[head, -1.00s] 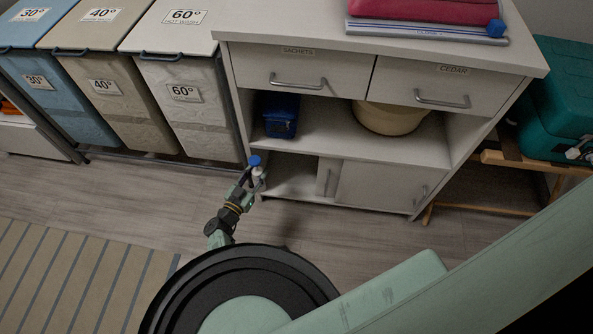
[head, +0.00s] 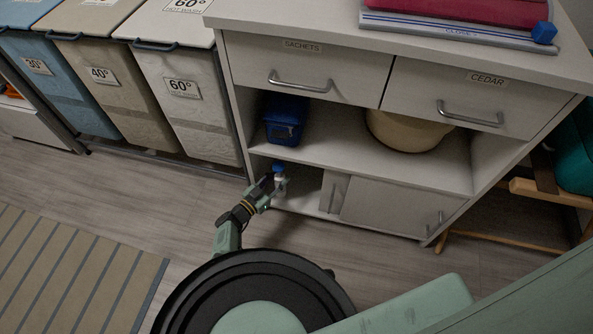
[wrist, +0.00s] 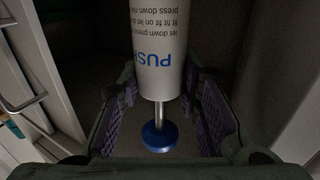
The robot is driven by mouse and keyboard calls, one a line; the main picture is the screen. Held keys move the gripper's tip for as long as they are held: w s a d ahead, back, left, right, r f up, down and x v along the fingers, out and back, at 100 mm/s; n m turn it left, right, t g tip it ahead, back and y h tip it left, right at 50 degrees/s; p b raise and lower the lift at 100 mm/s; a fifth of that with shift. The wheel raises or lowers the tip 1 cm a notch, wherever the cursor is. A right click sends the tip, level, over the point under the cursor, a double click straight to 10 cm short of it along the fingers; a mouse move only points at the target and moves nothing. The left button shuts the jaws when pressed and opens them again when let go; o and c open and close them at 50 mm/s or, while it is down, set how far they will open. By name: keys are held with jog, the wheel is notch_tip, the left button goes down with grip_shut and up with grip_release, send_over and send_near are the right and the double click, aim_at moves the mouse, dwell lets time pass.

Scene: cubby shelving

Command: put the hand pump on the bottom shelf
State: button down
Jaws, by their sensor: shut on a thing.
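The hand pump is a white cylinder with blue and black print, a metal rod and a blue round end. In the wrist view the hand pump (wrist: 158,55) lies between the purple-padded fingers of my gripper (wrist: 163,105), its blue end toward the camera. In the head view the blue end of the pump (head: 279,169) shows above my gripper (head: 272,185), which is shut on it. The gripper is at the open left part of the cabinet's low compartment. The bottom shelf (head: 302,203) shows there, partly hidden by my gripper.
A sliding door (head: 385,205) covers the right of the low compartment. The middle shelf (head: 350,160) above holds a blue box (head: 285,120) and a cream bowl (head: 400,131). Laundry bins (head: 185,90) stand left. The bottom shelf beside my gripper looks clear.

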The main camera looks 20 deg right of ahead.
jog(key=w+d+f+b, duration=0.3)
jog(key=w+d+b, duration=0.1)
jog(key=d, duration=0.4)
jog(key=shift+w+f+b, duration=0.25)
jog(key=shift+w+b, duration=0.05)
jog(key=shift+b, duration=0.5)
jog(key=shift+d, duration=0.1)
jog(key=shift+f+b, duration=0.25)
jog(key=shift+b, duration=0.05)
jog(key=c, duration=1.2)
grip_release()
jog(key=shift+r, duration=0.1)
